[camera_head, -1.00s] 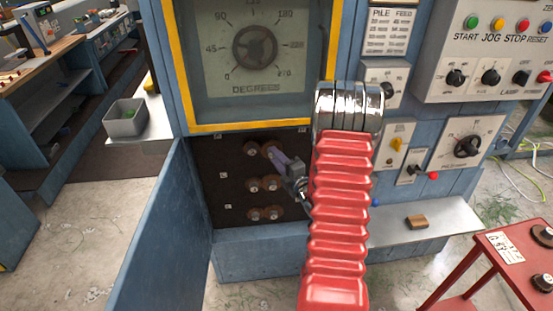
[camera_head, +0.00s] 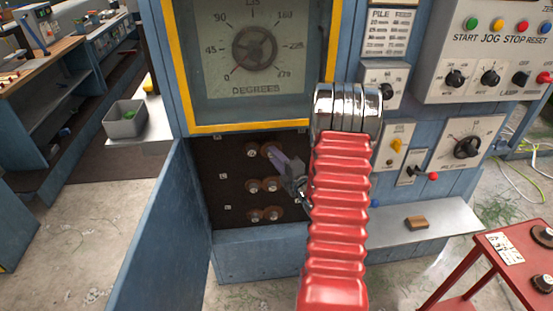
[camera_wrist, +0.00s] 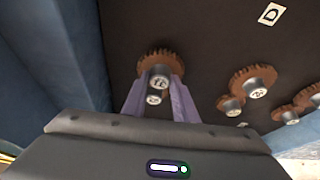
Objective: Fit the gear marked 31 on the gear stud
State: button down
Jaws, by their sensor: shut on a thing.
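My gripper (camera_wrist: 157,98) reaches into the open dark bay of the blue machine. Its two purple fingers are shut on the hub of a brown toothed gear (camera_wrist: 158,61), whose hub number is hard to read. A second, smaller numbered hub (camera_wrist: 153,99) shows just below, between the fingers. In the head view my gripper (camera_head: 273,152) is at the right end of the top pair of gears and partly covers the gear there. The held gear is close to the dark back panel (camera_head: 225,168); whether it sits on a stud is hidden.
More brown gears with numbered hubs, a middle pair (camera_head: 262,185) and a lower pair (camera_head: 264,215), sit below. The open blue door (camera_head: 160,230) stands left of the bay. A metal shelf (camera_head: 440,222) and a red stand (camera_head: 500,250) are at right.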

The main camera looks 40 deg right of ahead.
jog(key=shift+w+d, duration=0.4)
jog(key=shift+w, duration=0.2)
jog(key=c, duration=1.3)
grip_release()
jog(key=shift+c, duration=0.2)
jog(key=shift+s, duration=0.1)
jog(key=s+a, duration=0.2)
jog(key=s, duration=1.1)
jog(key=shift+s+a, duration=0.15)
jog(key=shift+a, duration=0.15)
